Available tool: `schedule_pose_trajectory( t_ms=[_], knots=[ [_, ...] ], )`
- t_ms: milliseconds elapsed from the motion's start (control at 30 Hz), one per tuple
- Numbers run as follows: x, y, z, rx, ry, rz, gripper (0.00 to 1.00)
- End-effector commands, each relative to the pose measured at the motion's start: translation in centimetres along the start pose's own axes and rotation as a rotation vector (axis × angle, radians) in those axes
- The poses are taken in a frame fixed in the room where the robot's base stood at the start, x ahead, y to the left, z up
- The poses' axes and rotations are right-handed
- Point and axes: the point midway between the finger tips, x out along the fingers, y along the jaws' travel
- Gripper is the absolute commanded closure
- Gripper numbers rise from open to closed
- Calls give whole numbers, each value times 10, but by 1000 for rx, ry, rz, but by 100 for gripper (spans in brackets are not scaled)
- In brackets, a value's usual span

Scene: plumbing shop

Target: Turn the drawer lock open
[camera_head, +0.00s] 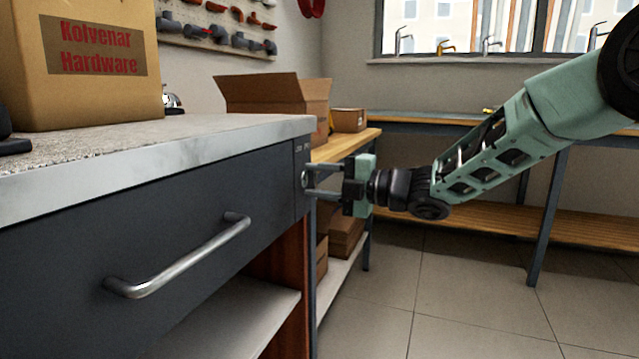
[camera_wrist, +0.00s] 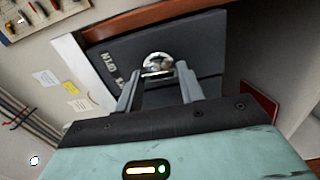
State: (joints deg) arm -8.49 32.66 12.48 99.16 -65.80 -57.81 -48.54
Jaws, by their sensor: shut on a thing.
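The drawer lock (camera_wrist: 158,64) is a round metal piece on the dark panel at the right end of the drawer front, with pale markings beside it. It also shows in the head view (camera_head: 305,179) at the cabinet's corner. My gripper (camera_head: 312,180) reaches it from the right, fingertips at the lock. In the wrist view my gripper (camera_wrist: 160,76) has its two fingers either side of the lock, shut on it; the exact contact is hard to see. The dark drawer (camera_head: 165,230) has a silver bar handle (camera_head: 185,262) and looks closed.
A stone-topped counter (camera_head: 200,138) above the drawer carries a Kolvenar Hardware box (camera_head: 90,95). An open shelf (camera_head: 240,320) lies below. A wooden bench (camera_head: 345,146) with an open carton (camera_head: 275,97) stands behind my gripper. The tiled floor (camera_head: 450,290) at right is clear.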

Motion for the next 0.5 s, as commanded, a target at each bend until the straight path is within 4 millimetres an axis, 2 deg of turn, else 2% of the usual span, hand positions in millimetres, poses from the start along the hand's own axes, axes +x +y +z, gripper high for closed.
schedule_pose_trajectory(
  t_ms=[167,200,233,267,500],
  knots=[
    [0,-2,0,2,1,-3,85],
    [0,-2,0,2,1,-3,51],
    [0,-1,0,2,1,-3,42],
    [0,-1,0,2,1,-3,40],
    [0,-1,0,2,0,-1,40]
  ],
)
